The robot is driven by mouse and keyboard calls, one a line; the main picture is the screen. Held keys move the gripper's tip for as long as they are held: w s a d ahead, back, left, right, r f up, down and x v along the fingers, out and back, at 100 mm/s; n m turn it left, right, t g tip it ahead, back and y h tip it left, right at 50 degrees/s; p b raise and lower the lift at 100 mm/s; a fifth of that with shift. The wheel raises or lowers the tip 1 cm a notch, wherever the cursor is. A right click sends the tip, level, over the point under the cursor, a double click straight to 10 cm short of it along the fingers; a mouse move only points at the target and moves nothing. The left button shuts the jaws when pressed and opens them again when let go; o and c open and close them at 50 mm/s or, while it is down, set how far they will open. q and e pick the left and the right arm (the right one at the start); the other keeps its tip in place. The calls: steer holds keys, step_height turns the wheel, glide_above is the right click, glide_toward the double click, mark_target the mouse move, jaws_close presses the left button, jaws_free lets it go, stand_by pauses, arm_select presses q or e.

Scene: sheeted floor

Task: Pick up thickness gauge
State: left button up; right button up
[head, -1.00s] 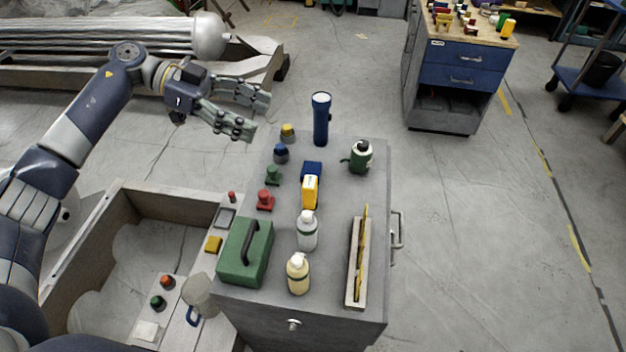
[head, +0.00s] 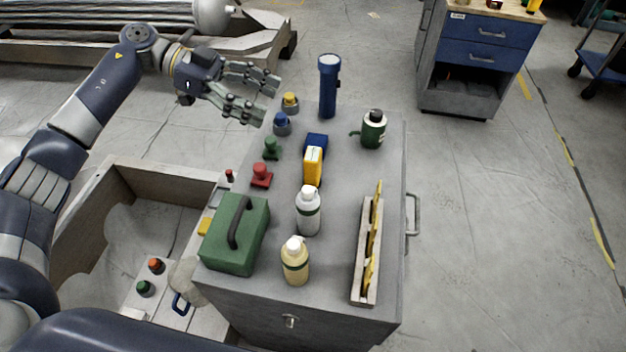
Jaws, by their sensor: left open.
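A small blue and yellow boxy device (head: 313,167) stands near the middle of the grey cabinet top (head: 335,235). It may be the thickness gauge, but I cannot tell for sure at this size. My left gripper (head: 270,101) is open and empty, its fingers spread and pointing right. It shows at the cabinet's far left corner, up and left of the device and apart from it. The gripper appears close to the yellow and blue knobs, but I cannot tell its height above them. My right gripper is not in view.
Around the device stand a blue flashlight (head: 328,86), a dark green canister (head: 373,129), stamp-like knobs (head: 262,174), a green toolbox (head: 235,233), two bottles (head: 308,211) and a slotted wooden rack (head: 368,248). A wooden crate (head: 85,205) is at left.

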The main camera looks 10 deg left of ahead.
arm_select(q)
steer(key=b, duration=0.6)
glide_toward(313, 157)
steer(key=a+r, duration=0.1)
step_height(313, 157, down, 3)
steer(key=b, duration=0.3)
steer(key=x, duration=0.3)
steer(key=b+x, duration=0.1)
steer(key=x, duration=0.3)
steer(key=w+r+x, duration=0.1)
steer(key=x, duration=0.2)
steer(key=shift+d+f+b, duration=0.15)
steer(key=shift+d+b, duration=0.15)
steer(key=shift+d, duration=0.1)
steer(key=c, duration=1.2)
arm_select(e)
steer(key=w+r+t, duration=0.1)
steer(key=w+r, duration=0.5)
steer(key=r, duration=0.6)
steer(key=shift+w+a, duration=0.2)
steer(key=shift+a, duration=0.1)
